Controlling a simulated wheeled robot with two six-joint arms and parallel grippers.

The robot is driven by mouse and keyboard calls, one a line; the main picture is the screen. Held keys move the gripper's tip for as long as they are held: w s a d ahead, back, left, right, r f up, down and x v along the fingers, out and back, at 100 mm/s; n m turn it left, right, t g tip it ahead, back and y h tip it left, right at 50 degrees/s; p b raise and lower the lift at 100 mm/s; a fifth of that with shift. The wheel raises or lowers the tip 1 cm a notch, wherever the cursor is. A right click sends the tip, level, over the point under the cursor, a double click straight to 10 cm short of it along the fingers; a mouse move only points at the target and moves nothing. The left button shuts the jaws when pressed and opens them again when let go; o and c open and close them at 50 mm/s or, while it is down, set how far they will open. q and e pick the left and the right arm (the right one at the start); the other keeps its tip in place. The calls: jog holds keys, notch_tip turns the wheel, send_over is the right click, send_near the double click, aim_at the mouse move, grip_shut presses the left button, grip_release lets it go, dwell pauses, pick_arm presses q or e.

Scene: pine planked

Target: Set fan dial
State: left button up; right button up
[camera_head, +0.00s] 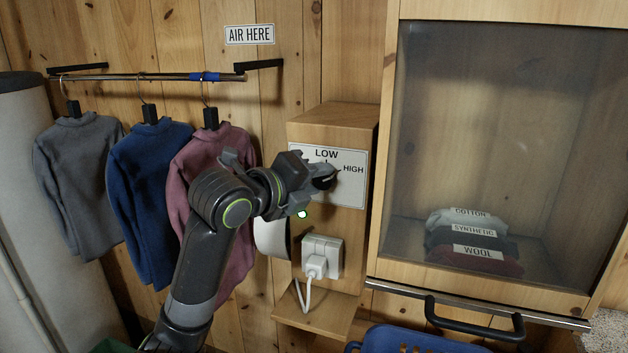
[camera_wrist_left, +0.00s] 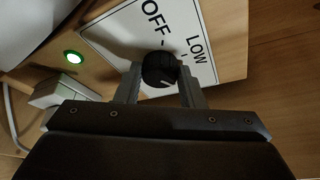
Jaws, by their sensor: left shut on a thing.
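The fan dial (camera_head: 324,182) is a black round knob on a white label plate (camera_head: 350,190) fixed to a wooden box. In the head view LOW is above it and HIGH to its right. In the left wrist view the dial (camera_wrist_left: 159,68) sits between the two fingers, with OFF and LOW printed beside it. My left gripper (camera_head: 312,182) is shut on the dial, one finger on each side; it also shows in the left wrist view (camera_wrist_left: 160,88). I cannot tell which mark the dial points at. My right gripper is not in view.
A green light (camera_head: 302,214) glows below the dial. A plugged socket (camera_head: 320,258) is under it. Sweaters (camera_head: 150,185) hang from a rail (camera_head: 150,77) at left. A glass-fronted cabinet (camera_head: 490,150) with folded wool stands at right. A blue basket (camera_head: 410,340) is below.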

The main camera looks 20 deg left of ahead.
pick_arm(q)
jog(key=o, duration=1)
jog(key=b+v, duration=0.6)
jog(key=v, duration=1.1)
jog(key=shift+s, duration=0.25)
